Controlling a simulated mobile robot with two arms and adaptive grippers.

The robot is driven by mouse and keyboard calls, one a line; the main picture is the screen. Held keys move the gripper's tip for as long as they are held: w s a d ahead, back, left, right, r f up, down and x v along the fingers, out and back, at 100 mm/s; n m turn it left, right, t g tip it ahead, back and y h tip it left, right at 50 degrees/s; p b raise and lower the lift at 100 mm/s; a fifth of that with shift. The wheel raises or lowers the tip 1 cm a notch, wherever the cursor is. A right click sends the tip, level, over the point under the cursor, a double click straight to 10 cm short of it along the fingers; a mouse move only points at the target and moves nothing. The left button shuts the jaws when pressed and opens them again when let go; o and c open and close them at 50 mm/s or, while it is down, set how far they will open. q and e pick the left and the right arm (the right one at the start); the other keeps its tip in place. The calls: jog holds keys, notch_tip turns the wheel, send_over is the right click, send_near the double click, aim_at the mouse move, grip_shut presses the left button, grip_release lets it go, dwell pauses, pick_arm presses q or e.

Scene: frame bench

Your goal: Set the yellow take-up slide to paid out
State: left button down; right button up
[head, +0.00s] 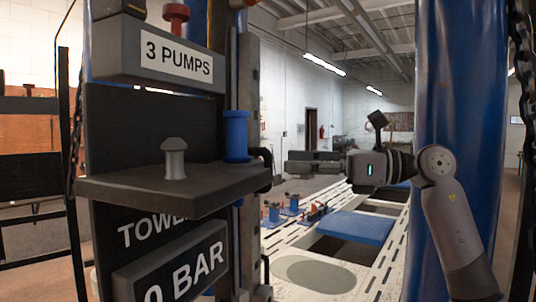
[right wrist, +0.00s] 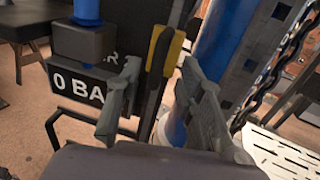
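The yellow slide (right wrist: 174,54) shows in the right wrist view as a small yellow block beside a dark upright bar (right wrist: 157,68). It is not visible in the head view. My right gripper (right wrist: 159,72) is open, its two grey fingers apart, with the bar and the yellow block seen between them. I cannot tell whether either finger touches them. In the head view my right wrist (head: 368,170) shows at the right, with its fingers hidden. My left gripper is not in view. No marking for paid out can be read.
A dark tower with a "3 PUMPS" block (head: 160,55), a shelf (head: 215,185) and a "0 BAR" plate (head: 172,268) stands close at left. A thick blue post (head: 460,80) stands at right. A white slotted bench (head: 280,240) with a blue pad (head: 355,226) runs between them.

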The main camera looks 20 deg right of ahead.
aim_at(268, 164)
jog(key=p+x, duration=0.1)
jog(key=x, duration=0.5)
jog(key=shift+a+p, duration=0.15)
jog(key=shift+p, duration=0.2)
jog(key=shift+c, duration=0.2)
grip_shut()
